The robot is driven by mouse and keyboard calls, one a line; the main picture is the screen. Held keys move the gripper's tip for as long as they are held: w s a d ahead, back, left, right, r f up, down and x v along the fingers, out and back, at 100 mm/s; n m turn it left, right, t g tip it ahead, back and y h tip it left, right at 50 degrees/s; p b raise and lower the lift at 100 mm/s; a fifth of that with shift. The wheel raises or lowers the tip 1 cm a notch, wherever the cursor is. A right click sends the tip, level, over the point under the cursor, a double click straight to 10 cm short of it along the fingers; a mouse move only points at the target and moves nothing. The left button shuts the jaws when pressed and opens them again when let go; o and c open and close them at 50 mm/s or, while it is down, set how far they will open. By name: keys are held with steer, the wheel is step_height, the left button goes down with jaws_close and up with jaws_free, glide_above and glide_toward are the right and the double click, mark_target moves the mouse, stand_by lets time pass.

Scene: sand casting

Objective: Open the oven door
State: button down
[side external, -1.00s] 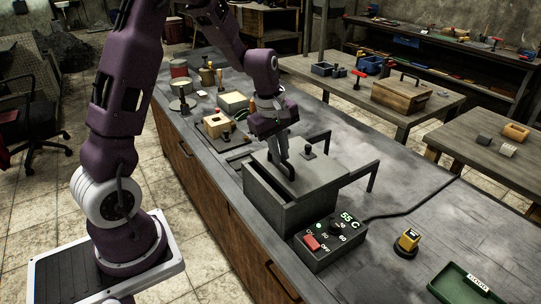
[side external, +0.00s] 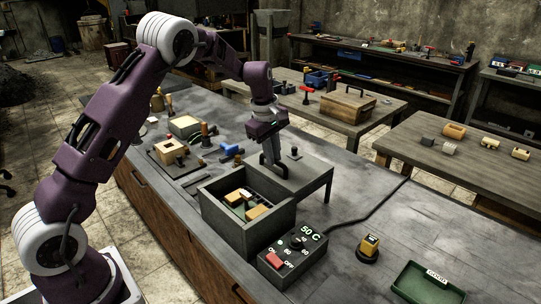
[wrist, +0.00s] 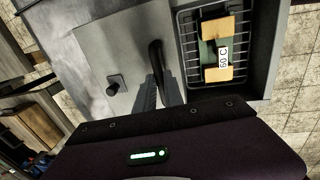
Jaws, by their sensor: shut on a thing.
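The oven is a grey box (side external: 236,248) on the bench, open at the top on its near left side. Its flat grey door (side external: 312,180) is slid back to the right, over a side frame. Wooden and green pieces lie inside on a wire rack, also seen in the wrist view with a "60 C" label (wrist: 223,57). My gripper (side external: 270,160) is shut on the dark door handle (wrist: 156,55), near the door's edge by the opening. A small dark knob (side external: 295,153) stands on the door.
A control box (side external: 293,258) with a red switch reads 50 C in front of the oven. A yellow-topped device (side external: 369,248) and a green tray (side external: 428,284) stand to the right. Wooden mould parts (side external: 170,152) and tools lie to the left.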

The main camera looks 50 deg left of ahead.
steer(key=shift+w+d+r, duration=0.1)
steer(key=shift+w, duration=0.2)
steer(key=c, duration=1.7)
jaws_free()
steer(key=shift+o, duration=1.2)
steer(key=s+d+r+m, duration=0.1)
steer(key=s+r, duration=0.2)
steer(key=r, duration=0.3)
steer(key=s+d+r+m, duration=0.2)
steer(key=s+r, duration=0.1)
steer(key=r, duration=0.4)
steer(key=s+d+r+m+t, duration=0.1)
steer(key=s+d+r+m, duration=0.2)
steer(key=s, duration=0.3)
steer(key=s+d+r+m+t, duration=0.1)
steer(key=s+d+r+m, duration=0.15)
steer(key=s, duration=0.35)
steer(key=s+d+f+m, duration=0.1)
steer(key=s+m, duration=0.3)
steer(key=s, duration=0.5)
steer(key=s+d+f+m+t, duration=0.1)
steer(key=s+m, duration=0.4)
steer(key=s, duration=0.5)
steer(key=shift+s+d+f, duration=0.25)
steer(key=shift+d+f, duration=0.45)
steer(key=shift+d, duration=0.1)
